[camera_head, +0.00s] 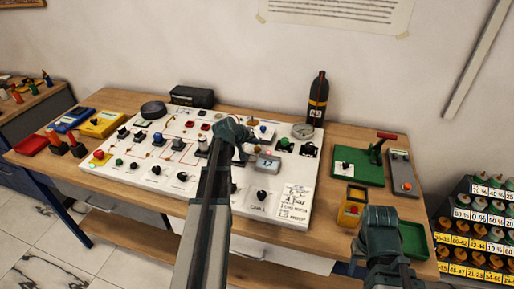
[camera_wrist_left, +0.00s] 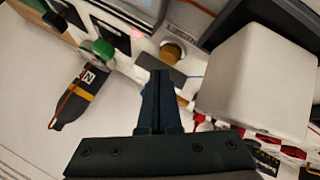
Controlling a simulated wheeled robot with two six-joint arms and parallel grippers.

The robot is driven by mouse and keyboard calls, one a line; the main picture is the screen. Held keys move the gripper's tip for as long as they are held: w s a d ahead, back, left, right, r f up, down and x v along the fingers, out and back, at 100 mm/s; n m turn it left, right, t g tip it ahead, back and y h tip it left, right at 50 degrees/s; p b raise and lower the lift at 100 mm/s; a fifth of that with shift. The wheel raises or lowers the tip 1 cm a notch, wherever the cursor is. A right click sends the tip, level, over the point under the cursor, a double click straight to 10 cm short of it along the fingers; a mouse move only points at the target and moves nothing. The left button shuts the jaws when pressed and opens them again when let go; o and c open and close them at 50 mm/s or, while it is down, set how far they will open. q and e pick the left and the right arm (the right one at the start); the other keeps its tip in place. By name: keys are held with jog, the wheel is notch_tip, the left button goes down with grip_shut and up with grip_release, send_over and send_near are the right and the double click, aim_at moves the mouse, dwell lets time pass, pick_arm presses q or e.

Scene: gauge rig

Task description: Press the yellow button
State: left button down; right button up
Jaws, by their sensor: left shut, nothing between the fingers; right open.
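A yellow-orange round button (camera_wrist_left: 172,52) shows in the left wrist view, just beyond my left fingertips. In the head view a small yellowish cap (camera_head: 252,121) stands at the back of the white panel (camera_head: 138,172), near my left gripper. My left gripper (camera_head: 242,143) is over the panel, shut and empty. In the left wrist view its closed fingers (camera_wrist_left: 160,75) point toward the button with a small gap in the picture; contact cannot be told. The arm hides part of the panel. My right gripper (camera_head: 380,222) is open near the table's front right.
Several knobs and switches cover the panel. A black bottle (camera_head: 317,98) stands behind it. A pale box (camera_wrist_left: 258,75) is beside my left fingers.

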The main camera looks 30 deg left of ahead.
aim_at(255, 148)
pick_arm(q)
jog(key=shift+w+a+r+p, duration=0.1)
jog(key=shift+r+p, duration=0.35)
jog(key=shift+p, duration=0.2)
notch_tip(255, 148, up, 4)
jog(key=p, duration=0.4)
